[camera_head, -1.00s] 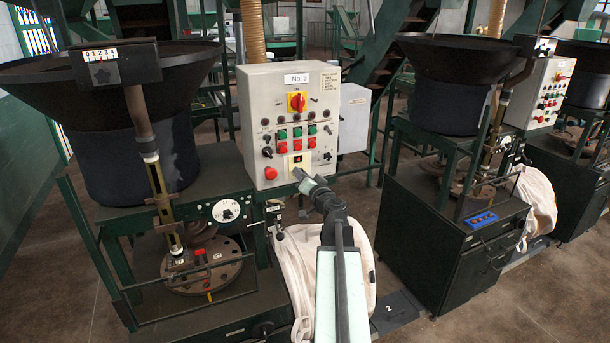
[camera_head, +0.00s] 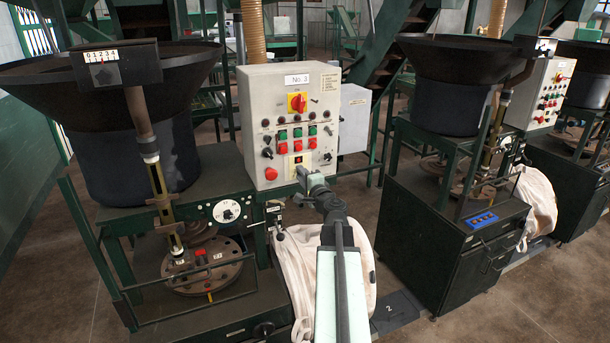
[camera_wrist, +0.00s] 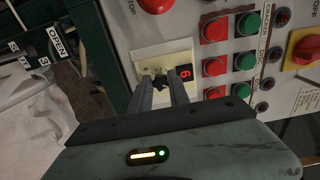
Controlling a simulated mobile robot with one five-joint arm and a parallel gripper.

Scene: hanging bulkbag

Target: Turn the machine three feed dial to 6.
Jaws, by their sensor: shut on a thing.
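The machine labelled No. 3 has a grey control panel (camera_head: 285,90). Low on it is a cream plate (camera_head: 297,160) with a small display, seen larger in the wrist view (camera_wrist: 143,54). The display (camera_wrist: 187,73) shows one red digit lying sideways, which looks like a 6. A small black dial (camera_wrist: 160,81) sits on the plate beside the display. My gripper (camera_wrist: 161,84) is shut on this dial, one finger on each side, hiding much of it. In the head view my gripper (camera_head: 302,172) reaches the plate's lower part and the dial is hidden.
Red and green buttons (camera_wrist: 214,68) sit close beside the plate. A red mushroom button (camera_head: 271,174) is to its left, and a yellow-red switch (camera_head: 297,102) is above. A white bag (camera_head: 290,255) hangs below my arm. Another machine (camera_head: 450,220) stands to the right.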

